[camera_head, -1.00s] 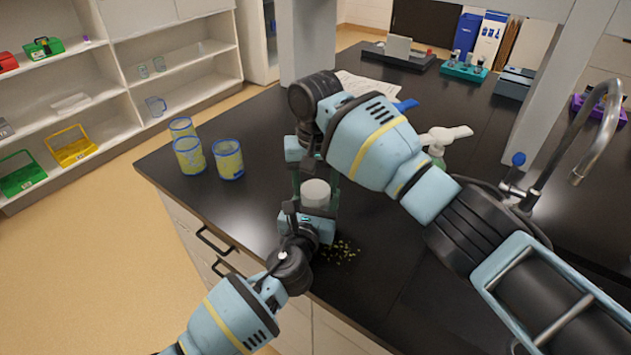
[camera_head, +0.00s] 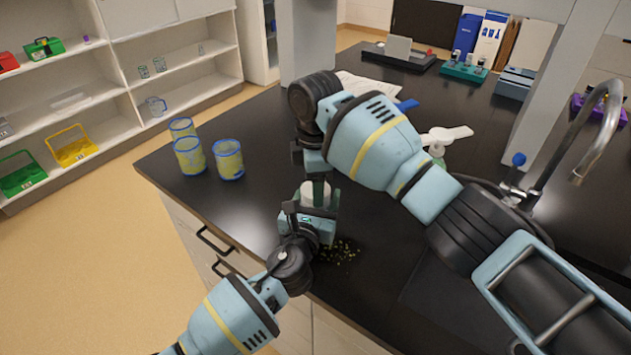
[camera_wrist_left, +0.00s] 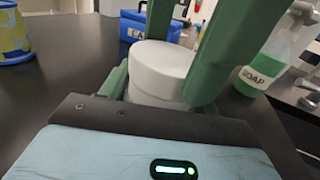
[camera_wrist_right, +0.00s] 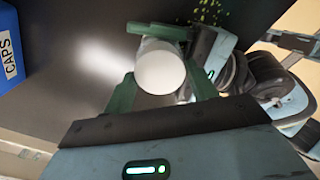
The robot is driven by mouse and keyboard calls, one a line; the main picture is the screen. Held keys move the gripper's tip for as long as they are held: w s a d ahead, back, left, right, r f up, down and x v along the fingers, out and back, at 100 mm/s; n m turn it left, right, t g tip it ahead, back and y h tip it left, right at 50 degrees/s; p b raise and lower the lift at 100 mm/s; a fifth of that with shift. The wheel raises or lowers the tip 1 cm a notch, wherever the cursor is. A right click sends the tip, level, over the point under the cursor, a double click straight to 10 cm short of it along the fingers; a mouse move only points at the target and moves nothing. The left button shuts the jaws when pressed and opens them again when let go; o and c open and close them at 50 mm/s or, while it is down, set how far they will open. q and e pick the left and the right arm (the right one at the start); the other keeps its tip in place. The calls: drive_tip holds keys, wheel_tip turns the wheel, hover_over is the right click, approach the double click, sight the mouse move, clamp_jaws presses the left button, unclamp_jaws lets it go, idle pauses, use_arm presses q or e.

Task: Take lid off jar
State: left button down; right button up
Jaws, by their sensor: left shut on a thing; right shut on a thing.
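The jar with its white lid (camera_head: 306,192) stands near the counter's front edge; the lid also shows in the left wrist view (camera_wrist_left: 163,66) and from above in the right wrist view (camera_wrist_right: 160,72). My left gripper (camera_head: 321,205) is shut on the jar from the front, low down. The jar body is mostly hidden by fingers. My right gripper (camera_wrist_right: 163,88) reaches down from above and is shut on the lid, one green finger on each side. The lid appears seated on the jar; I cannot see any gap.
Several blue-rimmed yellow cups (camera_head: 229,160) stand to the left. A blue bin marked CAPS (camera_wrist_right: 10,48) and a soap bottle (camera_wrist_left: 268,62) are nearby. Small yellow bits (camera_head: 340,252) lie on the counter (camera_head: 262,125) beside the jar. A tap (camera_head: 590,130) is at the right.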

drive_tip(key=n, duration=0.9)
drive_tip(key=shift+n, duration=0.3)
drive_tip(key=n, duration=0.4)
drive_tip(key=shift+r, duration=0.25)
drive_tip(key=shift+r, duration=0.75)
drive_tip(key=shift+r, duration=0.25)
